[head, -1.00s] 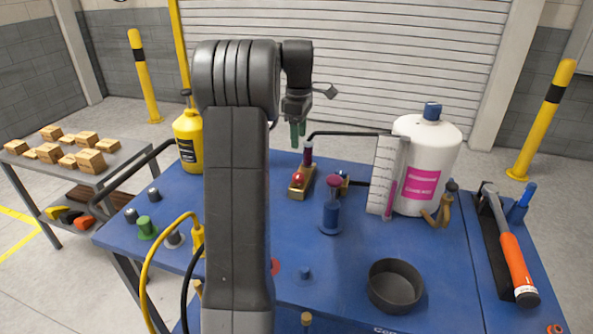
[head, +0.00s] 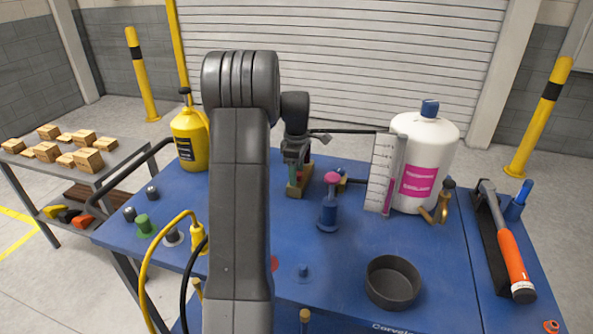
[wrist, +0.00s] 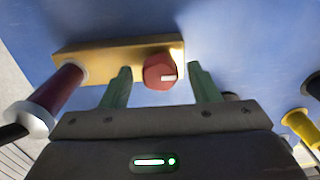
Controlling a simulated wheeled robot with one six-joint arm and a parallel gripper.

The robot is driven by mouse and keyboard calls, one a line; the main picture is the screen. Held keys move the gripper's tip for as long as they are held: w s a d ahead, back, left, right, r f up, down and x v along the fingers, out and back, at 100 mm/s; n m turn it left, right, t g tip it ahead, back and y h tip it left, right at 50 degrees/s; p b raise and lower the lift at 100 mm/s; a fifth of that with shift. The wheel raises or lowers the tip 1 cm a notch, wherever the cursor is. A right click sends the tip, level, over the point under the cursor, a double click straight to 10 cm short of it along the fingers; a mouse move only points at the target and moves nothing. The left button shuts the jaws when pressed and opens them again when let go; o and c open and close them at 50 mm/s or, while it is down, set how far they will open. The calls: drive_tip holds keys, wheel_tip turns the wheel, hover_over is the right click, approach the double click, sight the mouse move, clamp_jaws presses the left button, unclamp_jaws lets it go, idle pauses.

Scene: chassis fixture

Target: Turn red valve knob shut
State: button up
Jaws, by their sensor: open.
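The red valve knob (wrist: 159,72) sits on a brass block (wrist: 100,58) in the wrist view, with a pale mark on its face. My gripper (wrist: 157,80) is open, with one green finger on each side of the knob; I cannot tell whether either touches it. In the head view my gripper (head: 297,182) is low over the valve block (head: 306,185), and the knob is mostly hidden behind it.
A blue post with a pink top (head: 330,205) stands just right of the block. A clear gauge panel (head: 382,175) and white jug (head: 425,155) are farther right. A dark round dish (head: 393,283) is nearer. A yellow bottle (head: 190,138) stands at the left.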

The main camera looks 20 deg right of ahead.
drive_tip(key=c, duration=1)
drive_tip(key=shift+o, duration=0.2)
drive_tip(key=m+p, duration=0.1)
drive_tip(key=m, duration=0.3)
drive_tip(key=shift+r+m, duration=0.15)
drive_tip(key=shift+m, duration=0.15)
drive_tip(key=m+p, duration=0.1)
drive_tip(key=m, duration=0.8)
drive_tip(key=shift+p, duration=0.4)
drive_tip(key=shift+m, duration=2.2)
